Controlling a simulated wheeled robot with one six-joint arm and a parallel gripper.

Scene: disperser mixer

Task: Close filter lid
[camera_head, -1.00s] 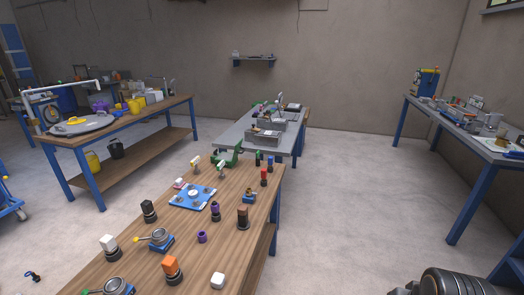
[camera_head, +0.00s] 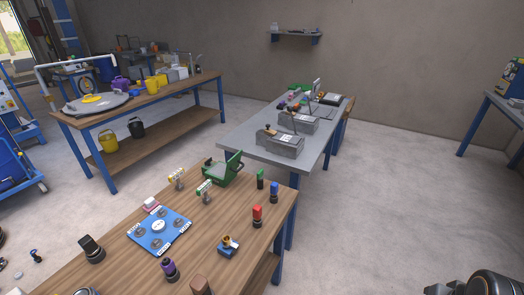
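A green box-like unit (camera_head: 222,170) with a raised flap stands at the far end of the near wooden table. The flap tilts up on its right side, so the unit looks open. I cannot tell for sure whether this is the filter. A large round grey lid (camera_head: 97,103) with a yellow handle lies on the wooden table at the left.
The near table (camera_head: 133,258) holds a blue plate (camera_head: 160,231), bottle-like pieces such as a red one (camera_head: 257,216), and small valves. A grey table (camera_head: 250,143) with metal boxes stands behind.

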